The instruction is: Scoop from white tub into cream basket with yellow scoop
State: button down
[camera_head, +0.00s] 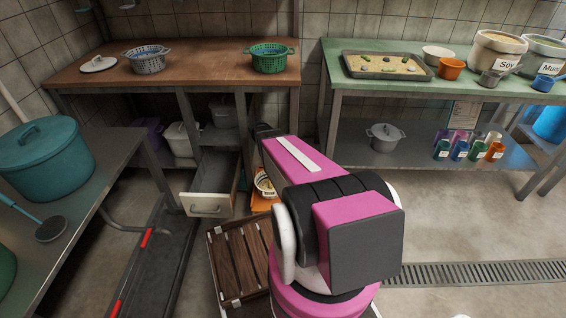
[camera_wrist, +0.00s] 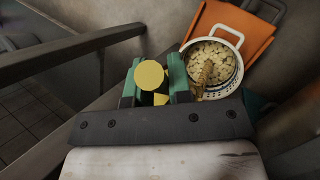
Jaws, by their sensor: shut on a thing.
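My gripper (camera_wrist: 154,84) has green fingers and is shut on the yellow scoop (camera_wrist: 149,74). Only a round yellow face and a small yellow patch of the scoop show, so its bowl and any load cannot be made out. Right of the fingers is a round cream basket (camera_wrist: 237,77) with holes in its rim and a raised handle. It holds pale chunks, with a tan streak down the middle. A cream container, partly hidden by my arm, shows low in the head view (camera_head: 264,183). A white tub (camera_head: 181,139) stands on the shelf under the brown table; I cannot tell whether it is the task's tub.
An orange panel (camera_wrist: 235,31) is behind the basket. An open drawer (camera_head: 207,204) and a wooden slatted crate (camera_head: 240,262) are left of my arm. A steel table with a teal pot (camera_head: 45,165) stands left. The floor at right is clear beside a drain grate (camera_head: 480,273).

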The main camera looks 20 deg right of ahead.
jog(key=w+a+m+g+h, duration=0.1)
jog(key=w+a+g+h, duration=0.2)
jog(key=a+h, duration=0.6)
jog(key=shift+f+g, duration=0.25)
jog(key=shift+g, duration=0.15)
dwell(0.4)
